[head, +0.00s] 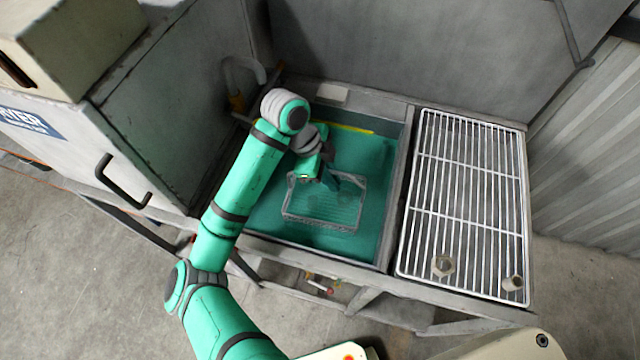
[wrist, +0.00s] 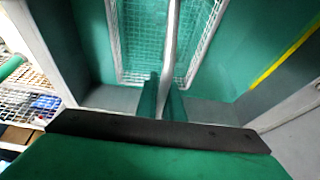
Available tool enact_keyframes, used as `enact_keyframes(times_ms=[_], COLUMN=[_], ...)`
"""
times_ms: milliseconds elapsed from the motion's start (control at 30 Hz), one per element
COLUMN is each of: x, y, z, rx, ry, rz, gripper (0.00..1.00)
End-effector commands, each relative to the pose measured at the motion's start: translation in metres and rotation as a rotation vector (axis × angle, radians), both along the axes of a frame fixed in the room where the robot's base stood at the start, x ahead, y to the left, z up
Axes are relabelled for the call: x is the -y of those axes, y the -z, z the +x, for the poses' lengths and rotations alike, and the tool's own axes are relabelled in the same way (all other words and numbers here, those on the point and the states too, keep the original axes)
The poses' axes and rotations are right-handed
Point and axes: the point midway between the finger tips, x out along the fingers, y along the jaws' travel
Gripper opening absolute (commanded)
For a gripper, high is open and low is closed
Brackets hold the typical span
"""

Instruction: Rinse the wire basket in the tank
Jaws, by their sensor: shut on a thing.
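The wire basket (head: 322,221) is a grey mesh basket with a rectangular rim, over the tank (head: 386,200) of green liquid. In the head view it lies within the tank's opening; I cannot tell how much of it is under the liquid. My gripper (head: 328,181) is above the basket, at its handle. In the wrist view the fingers (wrist: 163,100) are shut on the basket's pale handle bar (wrist: 171,45), and the mesh (wrist: 205,32) shows beyond them. My arm hides the tank's left part.
A white wire draining rack (head: 468,205) lies right of the tank, with two nut-like metal pieces (head: 443,266) (head: 513,283) near its front edge. A grey cabinet with a black handle (head: 122,180) stands on the left. A yellow line (head: 352,129) marks the tank's back wall.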

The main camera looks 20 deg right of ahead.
Motion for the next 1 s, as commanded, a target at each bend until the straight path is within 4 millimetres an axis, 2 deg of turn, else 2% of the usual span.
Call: enact_keyframes(times_ms=[1000], x=[0.002], y=[-0.090], z=[0.000], rx=[0.003], ry=[0.005], rz=[-0.001], gripper=[0.00])
